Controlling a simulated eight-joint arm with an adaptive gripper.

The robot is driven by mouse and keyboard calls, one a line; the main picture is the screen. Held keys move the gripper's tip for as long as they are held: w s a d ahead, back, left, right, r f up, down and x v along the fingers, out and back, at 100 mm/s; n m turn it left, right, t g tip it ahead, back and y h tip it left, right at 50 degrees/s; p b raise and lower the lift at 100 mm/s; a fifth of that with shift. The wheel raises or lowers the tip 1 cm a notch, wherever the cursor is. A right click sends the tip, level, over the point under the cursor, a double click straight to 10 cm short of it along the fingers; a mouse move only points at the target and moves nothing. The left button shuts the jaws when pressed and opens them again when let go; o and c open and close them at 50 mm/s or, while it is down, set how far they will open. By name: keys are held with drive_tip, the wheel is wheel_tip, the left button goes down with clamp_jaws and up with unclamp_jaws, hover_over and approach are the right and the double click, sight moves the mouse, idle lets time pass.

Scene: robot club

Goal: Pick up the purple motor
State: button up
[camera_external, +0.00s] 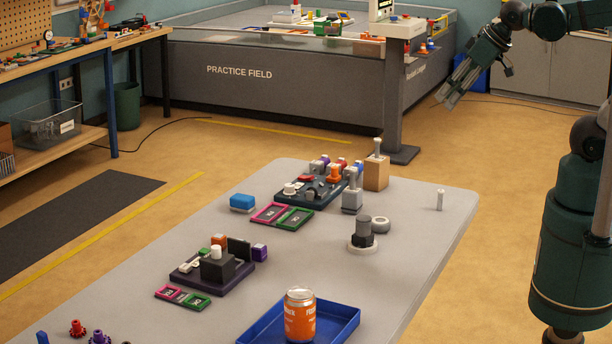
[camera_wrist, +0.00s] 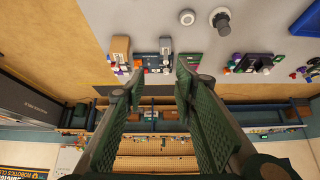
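A small purple block-shaped motor (camera_external: 259,252) sits at the right edge of the nearer dark board (camera_external: 232,275) on the grey table. I cannot tell from looks alone which is the motor meant. My gripper (camera_external: 447,98) is raised high, beyond the table's far right side, tilted down to the left. Its fingers (camera_wrist: 158,82) are apart with nothing held between them.
An orange can (camera_external: 300,316) stands in a blue tray (camera_external: 345,318) at the table's front. A wooden block with a post (camera_external: 376,168), a grey post block (camera_external: 352,192) and a dark cylinder on a white disc (camera_external: 363,236) stand nearby. The table's right side (camera_external: 430,250) is mostly clear.

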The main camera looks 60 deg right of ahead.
drive_tip(key=w+d+r+m+g, duration=0.25)
drive_tip(key=w+m, duration=0.25)
drive_tip(key=w, duration=0.9)
drive_tip(key=m+g, duration=0.4)
drive_tip(key=m, duration=0.8)
hover_over(318, 161)
drive_tip(key=f, duration=2.8)
drive_tip(key=shift+a+f, duration=0.15)
drive_tip(key=shift+a, duration=0.1)
drive_tip(key=shift+w+d+f+m+g, duration=0.1)
drive_tip(key=shift+d+f+m+g, duration=0.15)
drive_tip(key=shift+f, duration=0.3)
drive_tip(key=shift+f, duration=0.1)
drive_tip(key=shift+f, duration=1.2)
drive_tip(key=shift+f, duration=0.1)
